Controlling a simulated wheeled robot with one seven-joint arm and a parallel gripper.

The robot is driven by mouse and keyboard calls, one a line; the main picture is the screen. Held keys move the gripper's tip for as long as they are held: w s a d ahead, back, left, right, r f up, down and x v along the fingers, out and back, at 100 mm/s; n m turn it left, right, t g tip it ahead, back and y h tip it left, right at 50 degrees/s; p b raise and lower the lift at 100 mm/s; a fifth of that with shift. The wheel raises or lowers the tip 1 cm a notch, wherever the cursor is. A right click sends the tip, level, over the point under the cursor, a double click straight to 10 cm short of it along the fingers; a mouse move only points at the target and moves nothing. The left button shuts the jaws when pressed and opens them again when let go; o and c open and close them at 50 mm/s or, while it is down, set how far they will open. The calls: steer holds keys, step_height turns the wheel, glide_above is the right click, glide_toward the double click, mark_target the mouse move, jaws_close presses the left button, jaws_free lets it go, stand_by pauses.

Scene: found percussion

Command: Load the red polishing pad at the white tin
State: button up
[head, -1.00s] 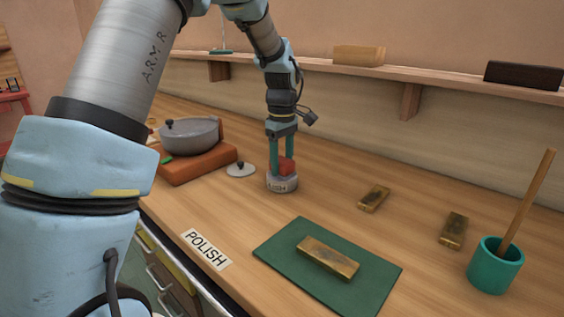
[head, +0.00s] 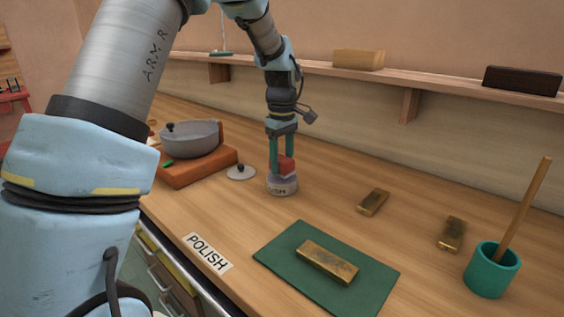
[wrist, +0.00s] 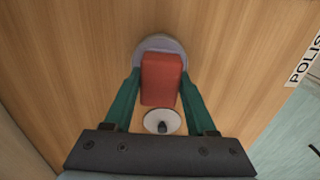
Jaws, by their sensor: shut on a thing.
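My gripper (head: 281,166) points down with its green fingers shut on the red polishing pad (head: 287,165). In the wrist view the pad (wrist: 161,79) sits between the two fingers. The white tin (head: 282,186), a low round grey-white tin with lettering on its side, stands on the bench directly under the pad. The pad is at the tin's top; I cannot tell whether it touches the contents. In the wrist view the tin's rim (wrist: 157,41) shows behind the pad, which hides most of its inside.
A lid (head: 241,172) with a dark knob lies left of the tin. A grey pot (head: 190,138) sits on an orange block. A brass bar (head: 327,262) lies on a green mat (head: 280,262); two more bars lie to the right. A teal cup (head: 492,271) holds a wooden stick.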

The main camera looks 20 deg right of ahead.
mark_target(282, 159)
steer(key=shift+r+p, duration=2)
steer(key=shift+r, duration=0.75)
steer(key=shift+f, duration=0.1)
